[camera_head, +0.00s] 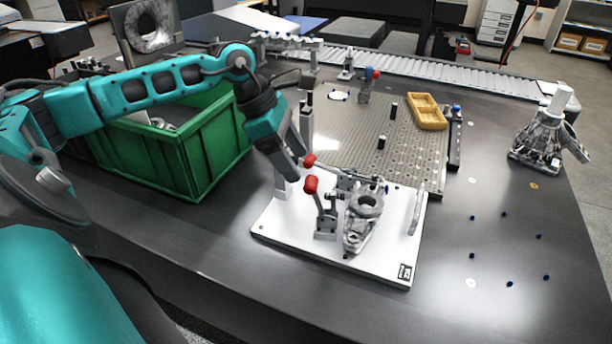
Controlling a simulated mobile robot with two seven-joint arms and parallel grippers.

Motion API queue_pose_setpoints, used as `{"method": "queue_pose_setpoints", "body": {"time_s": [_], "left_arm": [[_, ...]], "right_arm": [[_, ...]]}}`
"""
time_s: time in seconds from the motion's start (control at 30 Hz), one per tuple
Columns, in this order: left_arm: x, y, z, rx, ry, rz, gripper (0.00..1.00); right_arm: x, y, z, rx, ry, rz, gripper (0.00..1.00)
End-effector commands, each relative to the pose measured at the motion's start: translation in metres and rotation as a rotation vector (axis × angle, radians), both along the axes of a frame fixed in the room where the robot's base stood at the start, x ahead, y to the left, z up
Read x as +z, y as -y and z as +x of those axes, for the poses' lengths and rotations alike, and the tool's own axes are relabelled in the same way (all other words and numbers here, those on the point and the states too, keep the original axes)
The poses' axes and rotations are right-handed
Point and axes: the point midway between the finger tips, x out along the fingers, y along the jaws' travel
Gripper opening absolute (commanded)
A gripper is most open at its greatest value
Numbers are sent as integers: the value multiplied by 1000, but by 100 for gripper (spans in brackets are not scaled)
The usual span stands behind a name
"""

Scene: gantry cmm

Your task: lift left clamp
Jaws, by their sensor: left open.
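A white fixture plate (280,223) on the dark table carries a grey metal casting (362,222) and two toggle clamps with red-tipped handles. The nearer clamp (326,222) stands left of the casting, its red tip (311,184) raised. The farther clamp (345,181) is behind the casting, its red tip (309,160) pointing left. I cannot tell for certain which is the left clamp. My left gripper (297,174) is open and points down just left of both red tips. I cannot tell whether it touches either. My right gripper is not in view.
A green bin (196,160) stands left, under my left arm. Behind the plate is a perforated metal bed (345,130) with a yellow tray (427,111). Another casting (540,140) stands at right. Small blue pegs dot the right of the table, which is otherwise mostly clear.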

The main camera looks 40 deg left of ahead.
Motion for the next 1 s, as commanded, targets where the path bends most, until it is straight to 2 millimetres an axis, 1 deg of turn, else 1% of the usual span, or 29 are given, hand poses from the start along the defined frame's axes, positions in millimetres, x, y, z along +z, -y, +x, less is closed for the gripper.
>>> {"method": "queue_pose_setpoints", "body": {"time_s": [0.03,0.1,0.2,0.3,1.0], "left_arm": [[8,-5,-3,1,-1,4,70],[18,-9,-5,0,0,5,70],[28,-13,-8,0,-2,3,70],[33,-14,-9,0,-1,1,70],[34,-15,-10,0,-1,0,70]], "right_arm": [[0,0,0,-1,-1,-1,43],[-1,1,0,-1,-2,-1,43],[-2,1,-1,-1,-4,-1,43],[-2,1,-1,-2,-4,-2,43],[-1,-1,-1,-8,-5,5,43]]}}
